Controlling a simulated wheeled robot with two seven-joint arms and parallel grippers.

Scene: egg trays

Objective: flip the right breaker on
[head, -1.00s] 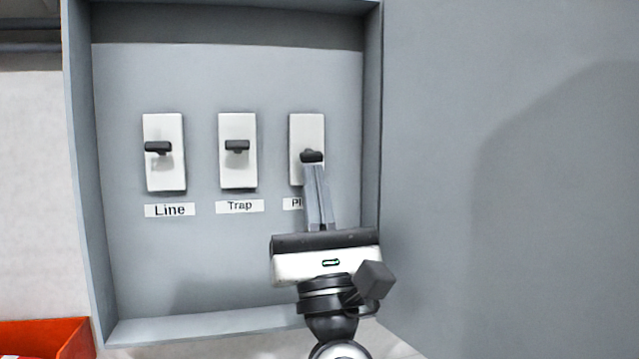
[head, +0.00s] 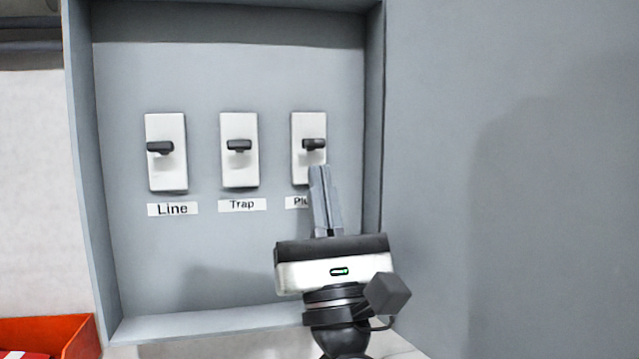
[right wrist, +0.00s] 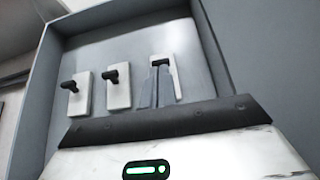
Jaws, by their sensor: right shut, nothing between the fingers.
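The right breaker (head: 309,130) is a white plate with a black lever (head: 314,144), above a partly covered label starting "Pl". Its lever now sits at about the same height as those of the Line breaker (head: 167,176) and the Trap breaker (head: 239,171). My right gripper (head: 319,170) is shut and empty, its fingertips just below the lever and in front of the plate's lower part. In the right wrist view the fingers (right wrist: 157,75) point up at the right breaker's lever (right wrist: 160,62); whether they touch it I cannot tell. My left gripper is not in view.
The breakers sit inside a grey recessed box whose right side wall (head: 373,120) stands close to my right gripper. A plain grey surface (head: 520,150) lies to the right. A red bin (head: 55,335) is at the lower left.

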